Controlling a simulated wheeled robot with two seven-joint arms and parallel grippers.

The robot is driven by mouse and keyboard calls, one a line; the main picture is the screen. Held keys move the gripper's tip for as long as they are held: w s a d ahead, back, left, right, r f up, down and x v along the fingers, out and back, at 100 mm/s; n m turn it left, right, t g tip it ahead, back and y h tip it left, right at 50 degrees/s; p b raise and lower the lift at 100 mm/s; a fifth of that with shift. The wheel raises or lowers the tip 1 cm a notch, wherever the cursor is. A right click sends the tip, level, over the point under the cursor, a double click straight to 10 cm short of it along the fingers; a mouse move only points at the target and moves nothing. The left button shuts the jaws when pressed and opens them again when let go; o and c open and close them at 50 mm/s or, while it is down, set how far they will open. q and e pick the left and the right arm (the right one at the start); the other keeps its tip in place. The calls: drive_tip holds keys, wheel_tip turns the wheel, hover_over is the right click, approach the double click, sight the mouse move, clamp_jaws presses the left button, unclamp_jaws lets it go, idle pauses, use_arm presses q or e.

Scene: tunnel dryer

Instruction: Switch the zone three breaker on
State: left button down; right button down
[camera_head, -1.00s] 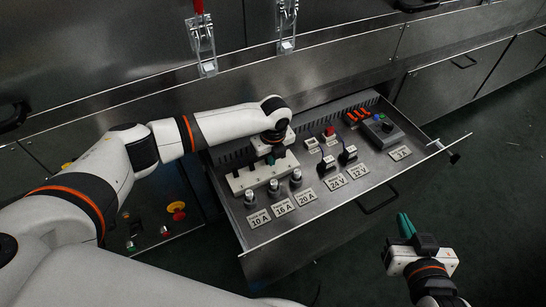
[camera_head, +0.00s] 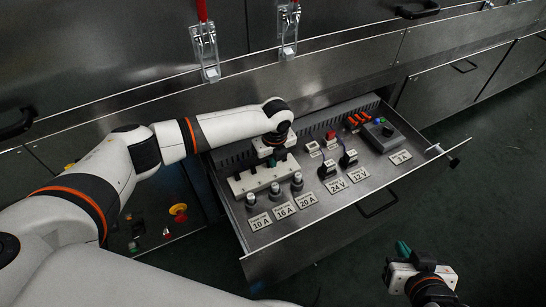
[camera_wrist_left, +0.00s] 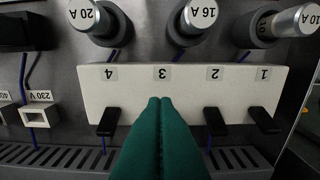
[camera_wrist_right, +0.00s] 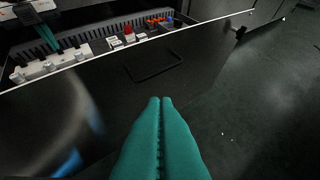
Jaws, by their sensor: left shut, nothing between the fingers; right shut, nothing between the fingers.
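The white breaker block (camera_wrist_left: 190,92) carries labels 4, 3, 2 and 1 in the left wrist view; in the head view it lies across the left of the open drawer (camera_head: 240,187). Black levers show under 4 (camera_wrist_left: 108,122), 2 (camera_wrist_left: 215,121) and 1 (camera_wrist_left: 263,120). The zone three lever is hidden behind my left gripper (camera_wrist_left: 160,102), whose green fingers are shut and empty, with tips just below label 3. I cannot tell whether they touch the lever. My right gripper (camera_wrist_right: 160,102) is shut and empty, in front of the drawer, away from the block.
Fuse holders marked 20 A (camera_wrist_left: 97,20), 16 A (camera_wrist_left: 190,20) and 10 A (camera_wrist_left: 275,25) stand beside the block. Dark plugs (camera_head: 328,170), a red button (camera_head: 331,135) and a grey box (camera_head: 383,134) sit further right. The floor at right is clear.

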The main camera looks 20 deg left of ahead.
sight(274, 172)
use_arm(q)
drive_tip(key=shift+r+p, duration=0.25)
drive_tip(key=shift+p, duration=0.05)
use_arm(e)
drive_tip(key=s+f+g, duration=0.1)
drive_tip(key=s+d+f+g, duration=0.1)
drive_tip(key=s, duration=0.1)
drive_tip(key=shift+f+h, duration=0.1)
drive_tip(key=shift+h, duration=0.2)
